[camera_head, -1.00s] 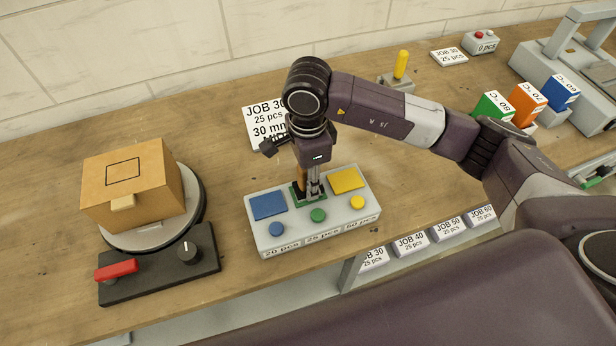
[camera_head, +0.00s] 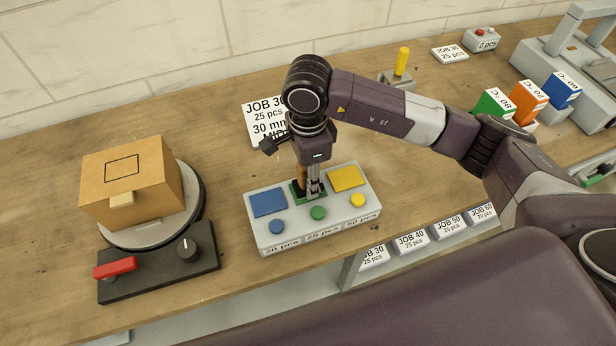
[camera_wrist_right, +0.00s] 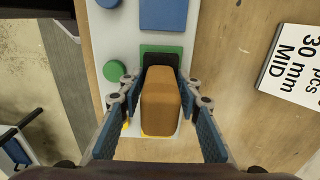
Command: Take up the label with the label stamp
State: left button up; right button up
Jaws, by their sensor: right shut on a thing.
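The label stamp (camera_wrist_right: 160,102) has a brown wooden handle and a dark base. It shows partly in the head view (camera_head: 302,176). My right gripper (camera_head: 312,192) is shut on its handle, with a blue-padded finger on each side in the wrist view. The stamp stands over the green label pad (camera_wrist_right: 173,50), in the middle of the grey label dispenser (camera_head: 262,233). In the head view the green pad (camera_head: 295,188) is mostly hidden. I cannot tell whether the stamp's underside touches it or whether a label sticks to it. My left gripper is not in view.
The dispenser also has a blue pad (camera_head: 268,203), a yellow pad (camera_head: 345,178) and coloured buttons along its front. A job card (camera_head: 264,125) lies behind it. A cardboard box (camera_head: 150,170) on a round turntable stands left. Bare wood separates the turntable and dispenser.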

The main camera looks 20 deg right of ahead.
jog(key=shift+f+b, duration=0.35)
jog(key=shift+r, duration=0.15)
dwell(0.5)
jog(key=shift+r+p, duration=1.5)
jog(key=shift+r, duration=1.95)
jog(key=shift+f, duration=0.15)
notch_tip(320, 180, down, 6)
jog(key=b, duration=0.6)
jog(key=shift+f+b, duration=0.4)
jog(key=shift+b, duration=0.25)
